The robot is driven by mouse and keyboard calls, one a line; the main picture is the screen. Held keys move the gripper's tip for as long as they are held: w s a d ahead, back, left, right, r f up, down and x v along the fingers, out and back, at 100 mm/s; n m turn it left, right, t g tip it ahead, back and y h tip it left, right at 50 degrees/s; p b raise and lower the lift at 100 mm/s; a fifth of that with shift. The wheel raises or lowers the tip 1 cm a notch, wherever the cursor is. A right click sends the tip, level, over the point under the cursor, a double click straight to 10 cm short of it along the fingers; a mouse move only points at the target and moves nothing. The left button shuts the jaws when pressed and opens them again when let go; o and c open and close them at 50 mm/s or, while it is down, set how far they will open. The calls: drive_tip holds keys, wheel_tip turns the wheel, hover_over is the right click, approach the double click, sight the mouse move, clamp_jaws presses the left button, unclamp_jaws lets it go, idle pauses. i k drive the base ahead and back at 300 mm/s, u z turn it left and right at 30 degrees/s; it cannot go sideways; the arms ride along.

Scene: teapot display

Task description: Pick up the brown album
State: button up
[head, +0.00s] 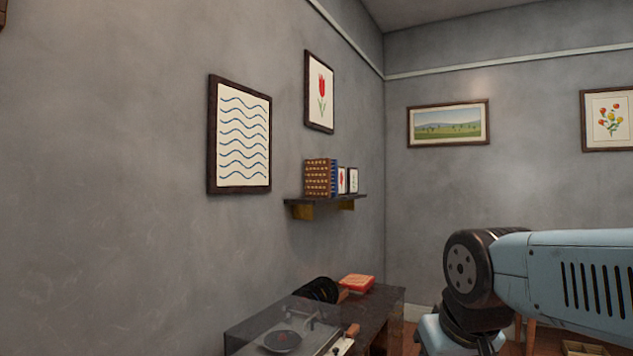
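A brown, patterned, book-like block (318,178) stands upright at the left end of a small wall shelf (340,198) in the head view. It looks like the brown album, but I cannot read any label on it. A blue-edged item (334,180) and small white-faced cards or frames (347,180) stand against its right side. My gripper is out of view; only a blue link and dark joint of my arm show at the lower right, well apart from the shelf.
Below the shelf, a dark table (385,305) holds a record player (290,335) with a clear cover, black discs (320,289) and a red box (357,282). Framed pictures hang on the grey walls. The air before the shelf looks clear.

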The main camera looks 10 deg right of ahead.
sight(318, 171)
drive_tip(key=z, duration=0.05)
drive_tip(key=i, duration=0.9)
drive_tip(key=u, duration=0.05)
